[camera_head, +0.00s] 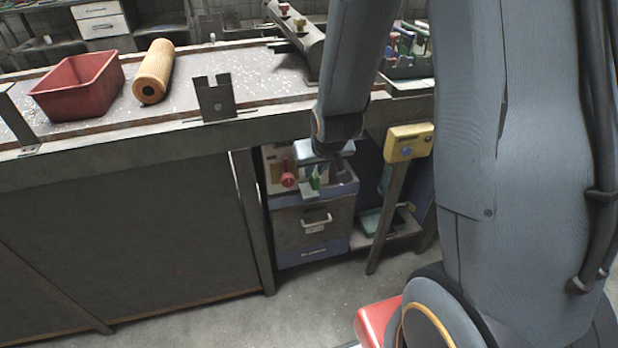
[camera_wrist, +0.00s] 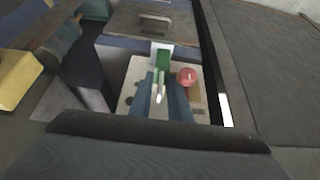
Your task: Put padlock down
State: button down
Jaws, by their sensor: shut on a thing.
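My gripper (camera_wrist: 162,88) is shut on a small green object with a pale metal part, which looks like the padlock (camera_wrist: 163,58). The fingers hide part of it. In the head view, the green padlock (camera_head: 315,183) shows below my wrist, above the front of the low drawer cabinet (camera_head: 313,226). A pale board (camera_wrist: 136,75) with holes lies below the gripper in the wrist view. I cannot tell whether the padlock touches anything beneath it.
A red round part (camera_wrist: 187,76) is close to the right of the padlock; it also shows in the head view (camera_head: 287,174). A yellow box (camera_head: 408,142) on a post stands right of the cabinet.

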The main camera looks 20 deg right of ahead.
jog(key=w, duration=0.6)
jog(key=shift+s+f+p, duration=0.2)
jog(key=shift+f+p, duration=0.05)
jog(key=shift+f, duration=1.35)
jog(key=shift+s+f+p, duration=0.2)
jog(key=shift+f+p, duration=0.05)
jog(key=shift+f, duration=1.35)
jog(key=shift+w+f, duration=0.25)
jog(key=shift+f, duration=0.15)
jog(key=c, duration=1.7)
grip_release()
jog(key=shift+o, duration=0.2)
